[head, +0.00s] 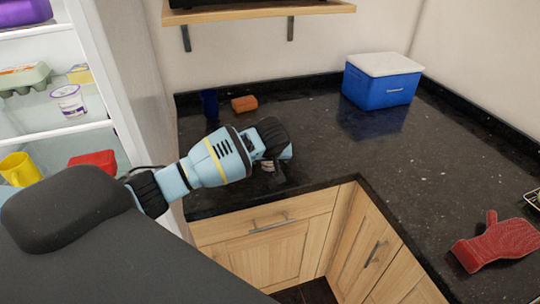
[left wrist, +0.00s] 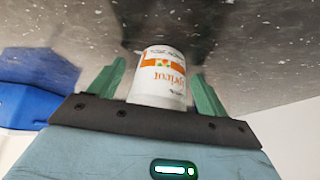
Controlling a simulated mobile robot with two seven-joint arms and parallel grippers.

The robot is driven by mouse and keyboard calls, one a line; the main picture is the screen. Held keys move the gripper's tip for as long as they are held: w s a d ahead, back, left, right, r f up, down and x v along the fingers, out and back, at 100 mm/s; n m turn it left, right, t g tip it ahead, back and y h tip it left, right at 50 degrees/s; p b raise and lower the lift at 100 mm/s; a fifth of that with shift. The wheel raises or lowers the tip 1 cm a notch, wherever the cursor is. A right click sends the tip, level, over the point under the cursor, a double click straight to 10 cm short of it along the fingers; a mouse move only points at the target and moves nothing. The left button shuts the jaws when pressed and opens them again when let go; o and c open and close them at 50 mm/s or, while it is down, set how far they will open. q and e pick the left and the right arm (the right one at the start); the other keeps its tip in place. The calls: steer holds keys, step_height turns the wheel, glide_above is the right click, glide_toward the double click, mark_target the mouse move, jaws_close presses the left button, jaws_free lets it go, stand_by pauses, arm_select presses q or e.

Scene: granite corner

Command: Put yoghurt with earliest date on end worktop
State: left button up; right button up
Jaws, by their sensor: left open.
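A white yoghurt pot with an orange label (left wrist: 160,78) stands between the two green fingers of my left gripper (left wrist: 160,90) in the left wrist view. The fingers are open, with a gap on each side of the pot. The pot appears upright on the dark granite worktop (head: 340,150). In the head view my left gripper (head: 272,168) is low over the worktop near its front edge, and it mostly hides the pot. Another yoghurt pot with a purple label (head: 68,100) stands on a fridge shelf at left. No date is readable. My right gripper is out of view.
The open fridge (head: 108,85) also holds an egg carton (head: 24,78), a yellow mug (head: 20,168) and a red item (head: 93,158). On the worktop are a dark blue cup (head: 209,103), an orange sponge (head: 244,103), a blue cool box (head: 382,85) and a red oven glove (head: 495,242).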

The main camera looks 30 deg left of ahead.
arm_select(q)
steer(key=v, duration=1.2)
